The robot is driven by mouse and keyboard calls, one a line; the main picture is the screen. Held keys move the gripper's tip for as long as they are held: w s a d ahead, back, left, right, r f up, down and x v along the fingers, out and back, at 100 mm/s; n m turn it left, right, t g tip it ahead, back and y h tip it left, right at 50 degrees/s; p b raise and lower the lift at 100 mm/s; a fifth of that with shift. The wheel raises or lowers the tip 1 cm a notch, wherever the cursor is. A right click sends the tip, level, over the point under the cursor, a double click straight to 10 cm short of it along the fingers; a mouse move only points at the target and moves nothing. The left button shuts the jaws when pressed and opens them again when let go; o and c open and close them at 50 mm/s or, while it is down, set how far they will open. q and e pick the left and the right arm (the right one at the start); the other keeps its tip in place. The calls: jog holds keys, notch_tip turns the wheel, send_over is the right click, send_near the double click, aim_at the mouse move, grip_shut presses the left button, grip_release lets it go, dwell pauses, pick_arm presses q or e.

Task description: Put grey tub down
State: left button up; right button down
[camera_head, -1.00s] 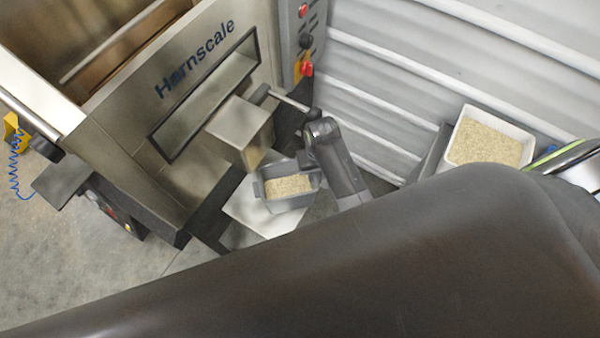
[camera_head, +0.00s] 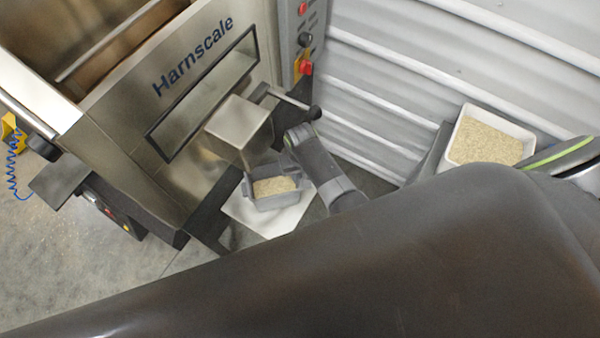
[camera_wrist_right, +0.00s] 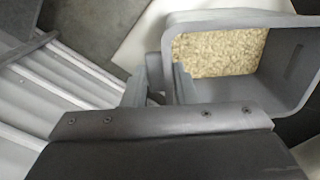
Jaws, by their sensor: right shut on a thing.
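The grey tub (camera_head: 274,203) holds pale granular substrate. In the head view it is below the hopper's metal spout (camera_head: 240,126), over a light plate (camera_head: 238,214); I cannot tell whether it touches the plate. My right gripper (camera_head: 298,168) is at the tub's right side, shut on its wall or grip. In the right wrist view the tub (camera_wrist_right: 292,88) fills the upper right, with the gripper fingers (camera_wrist_right: 160,84) at its left edge. The tub looks about level. My left gripper is not in view.
The Harnscale hopper machine (camera_head: 165,130) stands at the left, with a lever (camera_head: 290,98) beside the spout. A white bin of substrate (camera_head: 486,138) stands at the right by the corrugated wall (camera_head: 400,70). My own dark body covers the lower part of the head view.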

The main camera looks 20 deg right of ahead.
jog(key=shift+w+a, duration=0.1)
jog(key=c, duration=1.2)
grip_release()
jog(key=shift+f, duration=0.1)
jog(key=shift+o, duration=0.2)
notch_tip(320, 180, up, 12)
jog(key=p, duration=0.1)
jog(key=shift+p, duration=0.4)
